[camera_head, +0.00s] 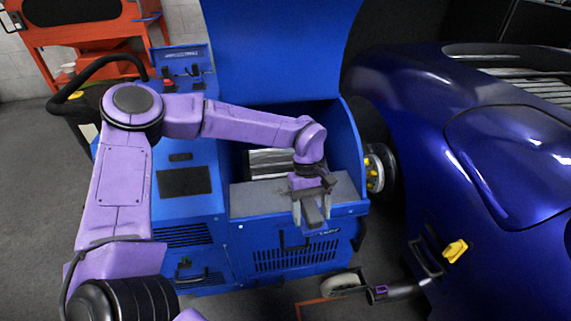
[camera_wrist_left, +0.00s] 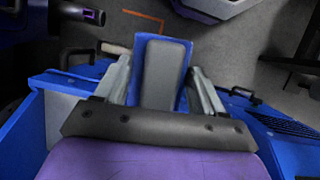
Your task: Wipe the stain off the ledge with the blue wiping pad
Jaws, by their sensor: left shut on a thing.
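My left gripper (camera_head: 312,222) is over the front of the blue machine, at the grey ledge (camera_head: 252,200). It is shut on the wiping pad, which has a grey block on top and blue edges in the left wrist view (camera_wrist_left: 163,75). In the head view the pad (camera_head: 313,213) shows as a small grey block between the fingers, near the ledge's front edge. I cannot tell whether the pad touches the ledge. I cannot make out a stain on the visible part of the ledge; the arm and gripper hide part of it. My right gripper is not in view.
The blue machine (camera_head: 190,215) has a tall panel (camera_head: 275,50) behind the ledge and a side wall at its right. A blue car (camera_head: 480,160) stands close on the right, with a wheel hub (camera_head: 375,172) between. An orange cabinet (camera_head: 90,45) is at the back left.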

